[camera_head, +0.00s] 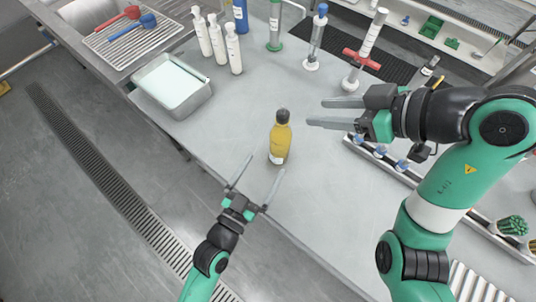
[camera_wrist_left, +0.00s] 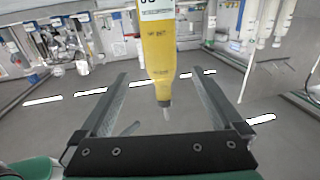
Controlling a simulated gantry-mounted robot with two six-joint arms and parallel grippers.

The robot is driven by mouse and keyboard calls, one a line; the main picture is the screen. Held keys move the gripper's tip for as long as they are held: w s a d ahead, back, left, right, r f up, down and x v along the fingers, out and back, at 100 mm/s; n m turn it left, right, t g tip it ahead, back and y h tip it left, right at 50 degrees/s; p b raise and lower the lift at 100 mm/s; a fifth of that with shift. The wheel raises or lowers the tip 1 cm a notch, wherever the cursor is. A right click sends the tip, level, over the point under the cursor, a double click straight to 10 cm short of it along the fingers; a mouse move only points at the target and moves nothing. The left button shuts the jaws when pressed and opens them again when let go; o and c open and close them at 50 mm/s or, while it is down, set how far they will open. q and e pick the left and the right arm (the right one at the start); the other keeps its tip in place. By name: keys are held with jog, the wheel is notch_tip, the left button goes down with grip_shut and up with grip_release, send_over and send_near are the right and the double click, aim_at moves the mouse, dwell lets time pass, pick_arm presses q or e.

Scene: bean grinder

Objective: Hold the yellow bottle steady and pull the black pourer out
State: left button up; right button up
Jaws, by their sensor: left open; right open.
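The yellow bottle (camera_head: 280,140) stands upright on the grey table near its front edge. The black pourer (camera_head: 282,116) sits in its top. My left gripper (camera_head: 263,167) is open and empty, with its fingertips just short of the bottle. In the left wrist view the bottle (camera_wrist_left: 155,40) shows inverted and lines up between the spread fingers (camera_wrist_left: 157,75), with the pourer (camera_wrist_left: 164,104) at its lower end. I cannot tell there whether the fingers reach around it. My right gripper (camera_head: 318,112) is open and empty, to the right of the bottle at about pourer height in the picture.
A metal tray (camera_head: 172,86) stands to the left on the table (camera_head: 225,115). Several white bottles (camera_head: 218,40) and tool stands are at the back. A rack with blue-topped items (camera_head: 402,164) lies right, below my right arm. The table around the bottle is clear.

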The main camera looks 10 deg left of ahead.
aim_at(275, 147)
pick_arm(q)
jog(key=x, duration=1)
jog(key=shift+w+d, duration=0.1)
jog(key=shift+w, duration=0.25)
jog(key=shift+c, duration=0.3)
jog(key=c, duration=1.4)
grip_shut()
pick_arm(e)
jog(key=shift+o, duration=1.9)
